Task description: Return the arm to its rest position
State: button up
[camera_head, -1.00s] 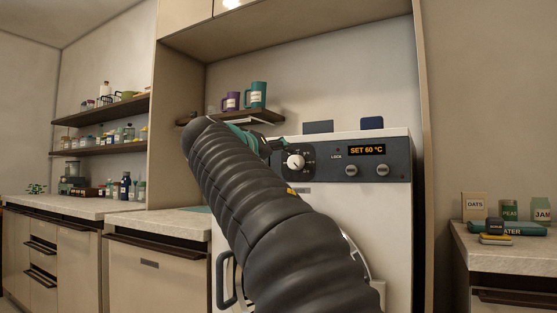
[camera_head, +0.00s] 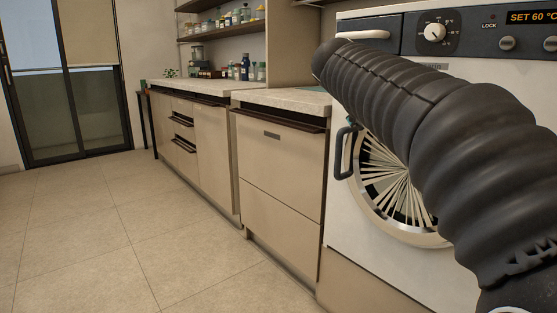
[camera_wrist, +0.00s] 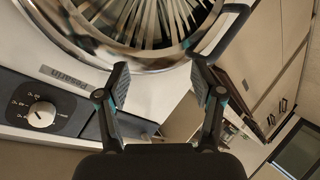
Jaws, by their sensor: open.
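My arm, in a black ribbed sleeve, reaches across the right side of the head view in front of a white front-loading machine (camera_head: 350,215). My gripper is hidden in the head view. In the wrist view my gripper (camera_wrist: 162,88) is open, with two dark fingers apart and nothing between them. The machine's round slatted door (camera_wrist: 140,25) is beyond the fingertips. The machine's control knob (camera_wrist: 41,114) shows at the left of the wrist view, and the same knob (camera_head: 434,32) is at the upper right of the head view.
The machine's dark door handle (camera_head: 345,152) sticks out beside the door. Beige cabinets with a pale countertop (camera_head: 290,100) run to the left. Shelves with jars (camera_head: 222,32) hang above. The tiled floor (camera_head: 110,235) is clear, with a glass door (camera_head: 75,115) at the far left.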

jog(key=s+a+f+g+y+p, duration=0.1)
jog(key=s+a+f+g+y, duration=0.15)
jog(key=s+f, duration=0.6)
jog(key=s+a+f+g+y+p, duration=0.1)
jog(key=s+a+f+y, duration=0.15)
jog(key=s+f, duration=0.6)
jog(key=s+f+y+p, duration=0.1)
jog(key=s+f, duration=0.3)
jog(key=s, duration=0.4)
jog(key=s+f+m+y+p, duration=0.1)
jog(key=s+f+p, duration=0.2)
jog(key=s, duration=0.5)
jog(key=shift+a+f+g+y, duration=0.3)
jog(key=shift+f+g, duration=0.15)
jog(key=shift+f, duration=0.25)
